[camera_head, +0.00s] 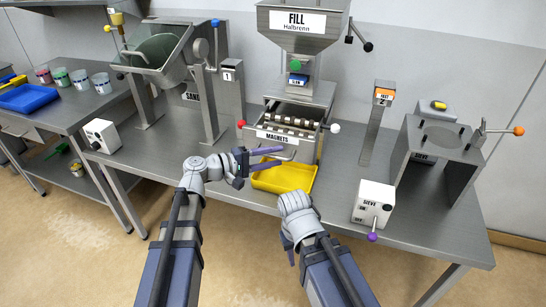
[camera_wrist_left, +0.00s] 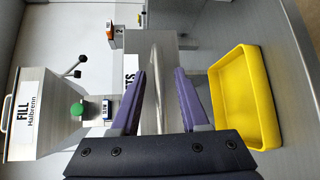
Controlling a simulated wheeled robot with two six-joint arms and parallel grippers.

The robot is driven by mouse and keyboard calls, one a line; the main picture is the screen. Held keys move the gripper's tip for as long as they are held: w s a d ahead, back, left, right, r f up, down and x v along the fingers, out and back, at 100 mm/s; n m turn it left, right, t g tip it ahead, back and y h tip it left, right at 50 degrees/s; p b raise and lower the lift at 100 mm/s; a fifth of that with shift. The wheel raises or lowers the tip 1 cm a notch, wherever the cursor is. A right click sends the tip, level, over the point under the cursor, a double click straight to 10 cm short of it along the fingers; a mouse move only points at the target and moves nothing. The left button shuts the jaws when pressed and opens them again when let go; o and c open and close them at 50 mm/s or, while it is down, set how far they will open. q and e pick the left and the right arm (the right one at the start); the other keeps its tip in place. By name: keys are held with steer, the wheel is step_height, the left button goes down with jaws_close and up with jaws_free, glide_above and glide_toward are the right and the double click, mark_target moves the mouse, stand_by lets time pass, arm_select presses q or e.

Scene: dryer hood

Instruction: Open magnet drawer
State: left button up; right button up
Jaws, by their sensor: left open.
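The magnet drawer (camera_head: 270,136), labelled MAGNETS, sits under the fill hopper, with several metallic magnet bars (camera_head: 293,122) showing at its top. A thin metal handle is on its front. My left gripper (camera_head: 274,157) is open in front of the drawer, its purple fingers pointing right along the front. In the left wrist view, the handle bar (camera_wrist_left: 158,92) shows between the open fingers (camera_wrist_left: 160,80); I cannot tell whether they touch it. Part of the label is hidden behind a finger there.
A yellow tray (camera_head: 303,178) lies below the drawer, also at right in the left wrist view (camera_wrist_left: 218,100). The hopper (camera_head: 303,45) stands above. Red and white knobs flank the drawer. A sieve switch box (camera_head: 373,204) stands on the bench to the right.

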arm_select(q)
steer(key=p+v, duration=0.1)
steer(key=v, duration=0.6)
steer(key=shift+s+a, duration=0.25)
steer(key=shift+a, duration=0.1)
steer(key=s+d+f+m+g+y+p, duration=0.5)
steer(key=s+d+f+m+g+y, duration=0.15)
steer(key=s+d+f, duration=0.35)
steer(key=s+a+m+y+p, duration=0.3)
steer(key=s+a+m+y, duration=0.1)
steer(key=s+a+y, duration=0.3)
steer(key=g+y, duration=0.1)
steer(key=y, duration=0.1)
steer(key=shift+a+f+y, duration=0.15)
steer(key=shift+a+y, duration=0.1)
steer(key=shift+y, duration=0.1)
